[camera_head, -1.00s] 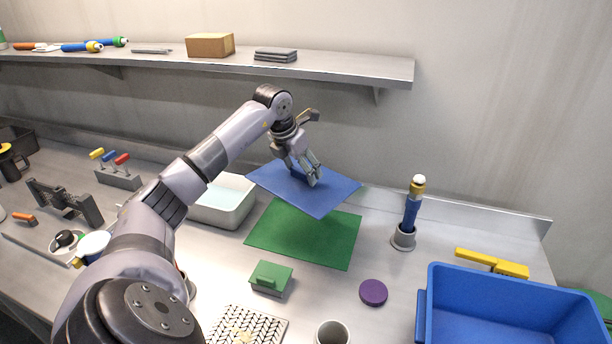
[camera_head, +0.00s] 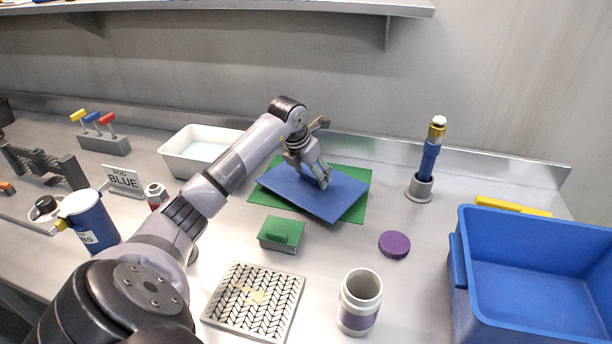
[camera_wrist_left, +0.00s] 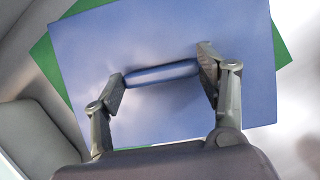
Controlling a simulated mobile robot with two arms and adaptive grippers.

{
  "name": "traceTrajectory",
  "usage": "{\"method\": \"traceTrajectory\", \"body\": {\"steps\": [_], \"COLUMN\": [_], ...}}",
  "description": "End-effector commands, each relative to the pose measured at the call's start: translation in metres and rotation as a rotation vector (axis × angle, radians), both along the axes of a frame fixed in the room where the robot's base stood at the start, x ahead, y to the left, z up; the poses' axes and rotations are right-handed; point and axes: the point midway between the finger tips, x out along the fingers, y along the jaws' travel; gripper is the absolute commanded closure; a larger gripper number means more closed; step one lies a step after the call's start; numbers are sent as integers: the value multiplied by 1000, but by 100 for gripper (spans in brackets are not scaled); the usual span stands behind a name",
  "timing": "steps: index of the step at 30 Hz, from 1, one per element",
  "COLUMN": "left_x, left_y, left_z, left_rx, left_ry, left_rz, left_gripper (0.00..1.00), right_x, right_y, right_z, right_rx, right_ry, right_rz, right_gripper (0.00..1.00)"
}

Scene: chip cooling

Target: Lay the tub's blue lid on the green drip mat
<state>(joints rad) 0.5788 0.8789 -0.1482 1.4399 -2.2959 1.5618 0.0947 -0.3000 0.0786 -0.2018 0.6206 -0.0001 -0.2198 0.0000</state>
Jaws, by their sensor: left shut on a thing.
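The blue lid (camera_head: 305,193) is a flat rectangular sheet with a raised handle (camera_wrist_left: 162,73). My left gripper (camera_head: 322,180) is shut on that handle, one finger at each end of it in the left wrist view (camera_wrist_left: 162,76). The green drip mat (camera_head: 352,209) lies flat on the counter under the lid. The lid is turned at an angle to the mat and covers most of it, with green showing at the back and right. I cannot tell whether the lid touches the mat. The white tub (camera_head: 186,160) stands open to the left, with pale contents. My right gripper is not in view.
A green-lidded box (camera_head: 282,233), a purple disc (camera_head: 394,244), a patterned tray (camera_head: 254,300) and a cup (camera_head: 360,301) stand in front of the mat. A blue bin (camera_head: 530,270) is at the right. A blue-handled tool stands in a holder (camera_head: 420,188) right of the mat.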

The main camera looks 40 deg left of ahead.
Motion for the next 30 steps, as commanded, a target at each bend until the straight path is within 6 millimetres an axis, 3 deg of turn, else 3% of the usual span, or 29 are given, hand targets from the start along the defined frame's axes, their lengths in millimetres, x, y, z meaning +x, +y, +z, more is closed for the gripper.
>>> {"method": "traceTrajectory", "body": {"steps": [2, 12, 13, 22, 30], "left_x": [2, 2, 2, 2, 2], "left_y": [-5, -5, -5, -5, -5], "left_z": [-16, -17, -17, -16, -16], "left_rx": [-3, 1, 0, 0, 0], "left_ry": [-1, 0, 1, 0, 0], "left_rz": [0, 1, 1, 1, 1], "left_gripper": [64, 64, 33, 14, 14], "right_x": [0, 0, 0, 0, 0], "right_y": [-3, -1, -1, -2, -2], "right_z": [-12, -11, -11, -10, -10], "right_rx": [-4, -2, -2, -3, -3], "right_ry": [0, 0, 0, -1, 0], "right_rz": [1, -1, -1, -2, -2], "right_gripper": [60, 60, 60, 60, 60]}}
